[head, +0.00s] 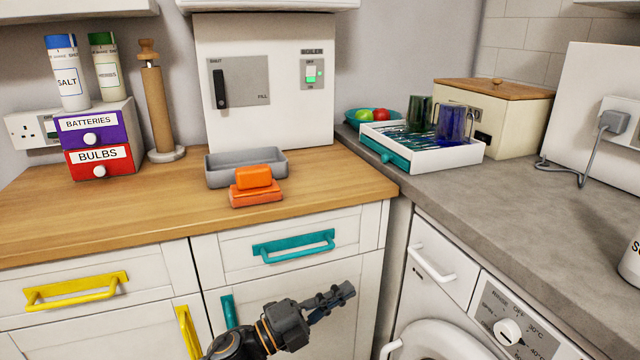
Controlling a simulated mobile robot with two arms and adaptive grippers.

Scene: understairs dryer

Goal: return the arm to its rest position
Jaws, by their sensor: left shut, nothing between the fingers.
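My left gripper (331,300) is dark grey and in the lower middle of the head view. It is shut and empty, in front of the white cupboard door (345,325) and below the drawer with the teal handle (293,246). The arm behind it comes in from the bottom edge. The gripper appears clear of the worktop and holds nothing. My right gripper is not in view.
Yellow (75,290) and teal handles stick out from the cabinet. A washing machine (465,300) stands at right, under a grey counter (500,210) holding a white tray (440,155).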

